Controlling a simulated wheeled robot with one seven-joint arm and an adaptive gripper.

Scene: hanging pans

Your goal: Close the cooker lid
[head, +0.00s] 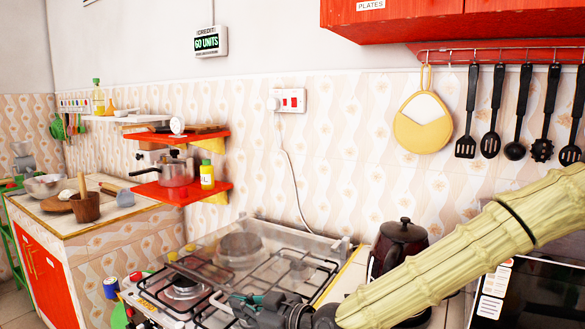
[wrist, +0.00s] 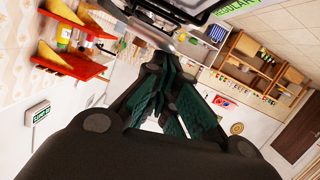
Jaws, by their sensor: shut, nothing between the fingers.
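The cooker (head: 185,300) is a steel hob with black pan grates and burners, at the lower middle of the head view. Its lid (head: 205,238) is a clear glass panel over the back of the hob; the burners show through it. How far it is tilted is hard to tell. My gripper (head: 243,302) is shut and empty, low at the hob's front right side. In the wrist view, its dark green fingers (wrist: 163,62) come together near a grey metal edge (wrist: 165,42), which may be part of the cooker. Contact cannot be told.
A dark kettle (head: 402,245) stands right of the cooker, close behind my arm. Red shelves (head: 185,190) with a pot and bottle are on the wall at left. Black utensils (head: 491,115) and a yellow pot holder (head: 423,135) hang at right. A cable (head: 292,185) runs down behind the cooker.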

